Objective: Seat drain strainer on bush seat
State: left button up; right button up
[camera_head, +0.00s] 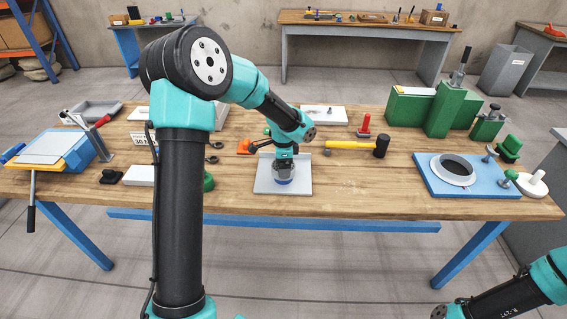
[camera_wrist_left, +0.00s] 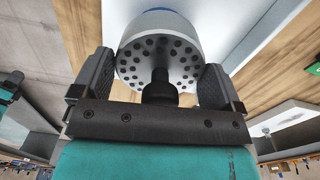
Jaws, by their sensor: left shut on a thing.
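The drain strainer (camera_wrist_left: 160,50) is a grey round body with a perforated face, a black central knob and a blue band at its far edge. My left gripper (camera_wrist_left: 156,82) has a finger on each side of it and is shut on it. In the head view the strainer (camera_head: 283,176) is below my left gripper (camera_head: 284,161), over a pale grey plate (camera_head: 262,186) on the bench. I cannot tell whether it touches the plate. A white ring around a dark opening (camera_head: 455,168) sits on a blue plate (camera_head: 425,182) at the right; it may be the bush seat. My right gripper is not visible.
A yellow-handled mallet (camera_head: 350,145) lies right of my left gripper. Green blocks (camera_head: 440,113) stand at the back right. A white knobbed disc (camera_head: 534,184) is beside the blue plate. A blue-and-yellow fixture (camera_head: 62,152) stands left. Bench between grey and blue plates is mostly clear.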

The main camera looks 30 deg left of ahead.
pick_arm(q)
jog(key=shift+f, duration=1.4)
dwell(2.3)
jog(key=o, duration=0.6)
